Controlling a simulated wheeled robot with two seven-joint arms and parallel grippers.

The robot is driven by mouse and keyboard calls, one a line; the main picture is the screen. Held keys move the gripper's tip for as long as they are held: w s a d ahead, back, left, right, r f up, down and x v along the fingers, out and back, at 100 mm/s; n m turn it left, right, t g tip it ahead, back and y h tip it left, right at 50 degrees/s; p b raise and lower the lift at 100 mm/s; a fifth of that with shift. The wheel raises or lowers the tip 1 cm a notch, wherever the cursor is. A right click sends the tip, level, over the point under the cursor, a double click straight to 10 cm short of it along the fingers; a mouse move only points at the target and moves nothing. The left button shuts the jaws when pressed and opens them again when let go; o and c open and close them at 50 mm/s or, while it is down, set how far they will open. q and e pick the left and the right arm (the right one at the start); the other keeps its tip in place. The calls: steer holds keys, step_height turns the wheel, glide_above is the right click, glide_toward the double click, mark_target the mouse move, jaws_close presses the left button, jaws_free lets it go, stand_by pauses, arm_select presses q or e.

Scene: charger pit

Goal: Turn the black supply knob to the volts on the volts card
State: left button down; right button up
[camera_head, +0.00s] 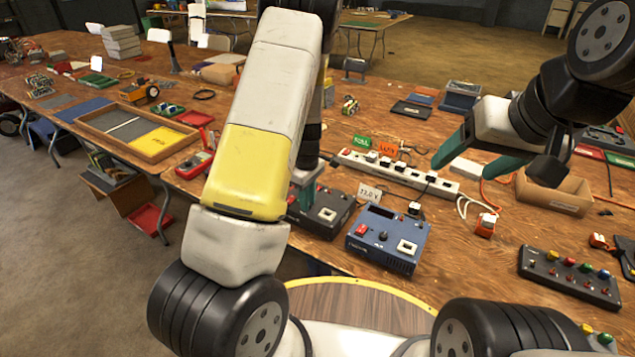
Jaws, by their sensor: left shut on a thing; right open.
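The black supply (334,211) is a dark box on the bench, partly hidden behind my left arm. A white square shows on its top. My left gripper (304,196) points down over its left part, shut, with its fingertips at the box top. The knob there is hidden by the gripper and arm, and its setting cannot be read. The white volts card (370,193) reads 12.0 V and stands behind the supplies. A blue supply (387,254) with a red switch, dark display and black knob sits to the right. My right gripper (490,164) is open and empty above the bench.
A white power strip (400,172) with plugs runs behind the supplies. A cardboard box (552,194) lies under my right arm. A black button panel (568,278) is at the right. Orange and white cables lie near the strip's end.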

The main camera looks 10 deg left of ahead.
arm_select(q)
steer(key=shift+w, duration=0.1)
steer(key=c, duration=1.3)
jaws_free()
steer(key=shift+o, duration=0.2)
steer(key=shift+r, duration=3.9)
steer(key=shift+r, duration=0.15)
steer(key=s+d+r+m+t+h, duration=0.1)
steer(key=s+r+m, duration=0.35)
steer(key=r, duration=0.45)
steer(key=s+d+r+m+t+h, duration=0.1)
steer(key=s+r+m+t+h, duration=0.15)
steer(key=s+r, duration=0.5)
steer(key=s+r+m+t+y, duration=0.1)
steer(key=s+r+m+t, duration=0.1)
steer(key=s+r+m, duration=0.5)
steer(key=shift+s+d+r+t, duration=0.25)
steer(key=shift+s+r, duration=0.8)
steer(key=shift+s, duration=1.6)
